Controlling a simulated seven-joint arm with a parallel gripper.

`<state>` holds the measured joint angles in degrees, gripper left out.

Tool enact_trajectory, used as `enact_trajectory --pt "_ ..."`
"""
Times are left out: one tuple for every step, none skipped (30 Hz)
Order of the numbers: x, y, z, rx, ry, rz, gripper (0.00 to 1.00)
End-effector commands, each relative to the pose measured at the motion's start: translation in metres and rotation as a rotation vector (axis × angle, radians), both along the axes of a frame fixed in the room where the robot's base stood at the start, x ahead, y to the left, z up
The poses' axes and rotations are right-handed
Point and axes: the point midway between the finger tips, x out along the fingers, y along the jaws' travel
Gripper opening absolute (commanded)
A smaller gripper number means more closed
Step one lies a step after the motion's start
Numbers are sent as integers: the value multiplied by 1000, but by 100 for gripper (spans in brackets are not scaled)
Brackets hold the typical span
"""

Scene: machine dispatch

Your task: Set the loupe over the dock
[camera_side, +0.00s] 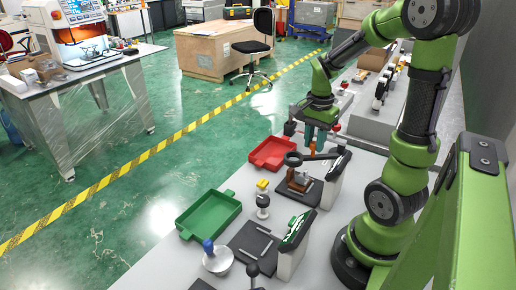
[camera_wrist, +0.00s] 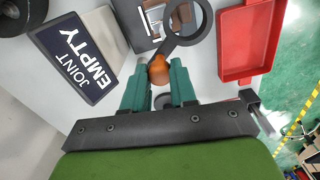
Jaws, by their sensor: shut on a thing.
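My gripper (camera_side: 316,138) is shut on the orange handle (camera_wrist: 159,71) of the loupe, between its teal fingers (camera_wrist: 160,85). The loupe's dark round ring (camera_wrist: 205,28) points away from the fingers. In the side view the ring (camera_side: 293,159) is held at or just above the top of the brown block on the dock. The dock has a dark base plate (camera_side: 308,195); part of it also shows at the top of the wrist view (camera_wrist: 134,17). Whether the ring touches the dock I cannot tell.
A red tray (camera_side: 258,160) lies just behind the dock, and a green tray (camera_side: 184,229) nearer the camera. A sign reading "JOINT EMPTY" (camera_wrist: 55,37) stands beside the dock. Another dark plate (camera_side: 251,240), a blue-knobbed dome (camera_side: 217,263) and small knobbed pieces (camera_side: 262,201) stand nearer the camera.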

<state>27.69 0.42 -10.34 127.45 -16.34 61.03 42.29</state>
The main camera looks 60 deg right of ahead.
Motion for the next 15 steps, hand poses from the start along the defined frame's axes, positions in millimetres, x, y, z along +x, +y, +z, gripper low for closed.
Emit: enact_trajectory --pt "-1 1 1 -1 -4 26 0" --pt "-1 2 1 -1 -4 42 0" --pt "-2 3 1 -2 -4 60 0" --pt "-3 3 1 -2 -4 74 0" --pt "-3 4 1 -2 -4 85 0" --pt "-4 5 1 -2 -4 99 0" --pt "-4 5 1 -2 -4 109 0" --pt "-5 6 1 -2 -4 116 0" --pt "-5 6 1 -2 -4 126 0" --pt "-5 6 1 -2 -4 132 0" --pt "-6 7 1 -2 -4 137 0" --pt "-6 7 1 -2 -4 143 0" --pt "-6 7 1 -2 -4 146 0" --pt "-6 7 1 -2 -4 148 0" --pt "-6 7 1 -2 -3 151 0"
